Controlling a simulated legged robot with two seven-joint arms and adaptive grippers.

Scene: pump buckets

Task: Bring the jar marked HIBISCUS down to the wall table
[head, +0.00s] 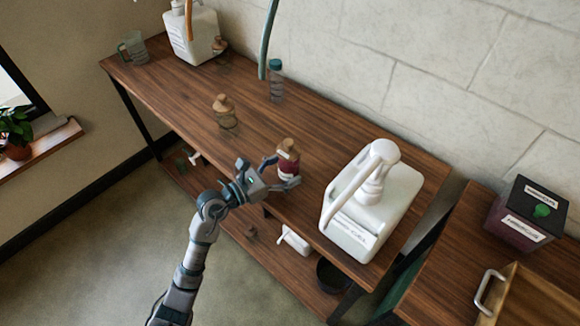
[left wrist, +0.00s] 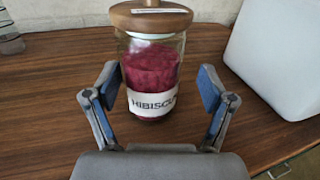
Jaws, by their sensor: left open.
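The jar marked HIBISCUS (left wrist: 150,72) has a round wooden lid, clear glass and dark red contents. It stands upright on a brown wooden table (left wrist: 50,110). In the head view the jar (head: 289,162) is near the front edge of that long table (head: 180,98). My left gripper (head: 281,173) is open at the jar. In the left wrist view the fingers of this gripper (left wrist: 158,90) are on either side of the jar, with gaps visible. My right gripper is not in view.
A white pump jug (head: 385,195) stands close right of the jar. Another jug (head: 192,38), a glass jar (head: 225,112) and a bottle (head: 276,82) stand farther back. A second wooden surface at right holds a dark labelled box (head: 525,215) and a wooden tray (head: 530,300).

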